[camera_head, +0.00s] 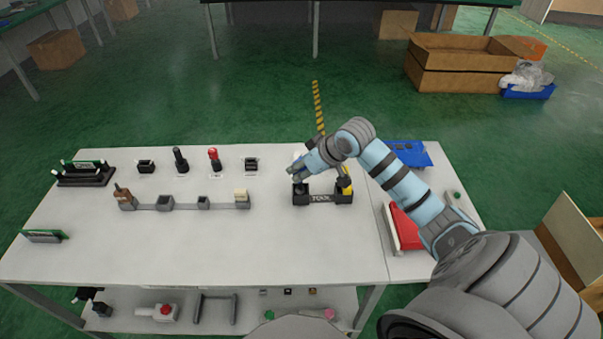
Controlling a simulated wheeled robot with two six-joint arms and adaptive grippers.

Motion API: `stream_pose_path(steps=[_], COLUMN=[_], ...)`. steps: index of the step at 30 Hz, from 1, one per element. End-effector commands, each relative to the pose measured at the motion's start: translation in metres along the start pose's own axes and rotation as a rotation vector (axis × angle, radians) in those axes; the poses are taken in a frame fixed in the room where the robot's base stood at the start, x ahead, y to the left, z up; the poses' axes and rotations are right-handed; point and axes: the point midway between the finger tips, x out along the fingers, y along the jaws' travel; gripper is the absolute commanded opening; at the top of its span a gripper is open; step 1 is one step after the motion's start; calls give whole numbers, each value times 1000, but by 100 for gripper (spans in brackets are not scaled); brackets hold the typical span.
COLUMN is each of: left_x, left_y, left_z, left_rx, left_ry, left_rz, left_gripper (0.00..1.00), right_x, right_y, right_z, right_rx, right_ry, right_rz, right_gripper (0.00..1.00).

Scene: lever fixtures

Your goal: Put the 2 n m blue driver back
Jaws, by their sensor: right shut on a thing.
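A black tool holder (322,198) with white lettering on its front stands on the white table, right of centre. A yellow-handled driver (347,184) stands in its right end. My right gripper (296,174) is above the holder's left end, shut on a driver that it mostly hides. I take this to be the blue driver, but its colour is hard to make out, and I cannot tell whether its tip is inside the holder. My left gripper is not in view.
A grey fixture bar (184,206), a red-topped lever (214,160) and a black lever (180,160) stand to the left. A red tray (405,232) and a blue tray (409,153) lie to the right, near my right arm. The table front is clear.

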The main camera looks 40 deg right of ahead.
Motion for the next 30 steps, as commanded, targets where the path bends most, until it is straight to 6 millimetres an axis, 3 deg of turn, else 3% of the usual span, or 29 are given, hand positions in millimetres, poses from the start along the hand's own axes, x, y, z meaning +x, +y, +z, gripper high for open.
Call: stream_pose_path(steps=[3, 11, 12, 16, 26, 30], left_x=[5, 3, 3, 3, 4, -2], left_y=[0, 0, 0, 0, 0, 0], left_z=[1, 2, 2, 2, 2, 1], left_rx=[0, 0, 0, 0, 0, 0], left_ry=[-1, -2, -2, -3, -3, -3], left_rz=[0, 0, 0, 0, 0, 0], left_gripper=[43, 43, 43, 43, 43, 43], right_x=[14, 14, 15, 15, 13, -6], right_y=[0, 0, 0, 0, 0, 1], right_z=[11, 11, 12, 12, 10, 9], right_rx=[0, 0, 0, 0, -1, -2], right_ry=[0, 0, 0, 0, 1, 1], right_rz=[0, 0, 0, -1, 0, 3], right_gripper=[0, 0, 29, 48, 48, 48])
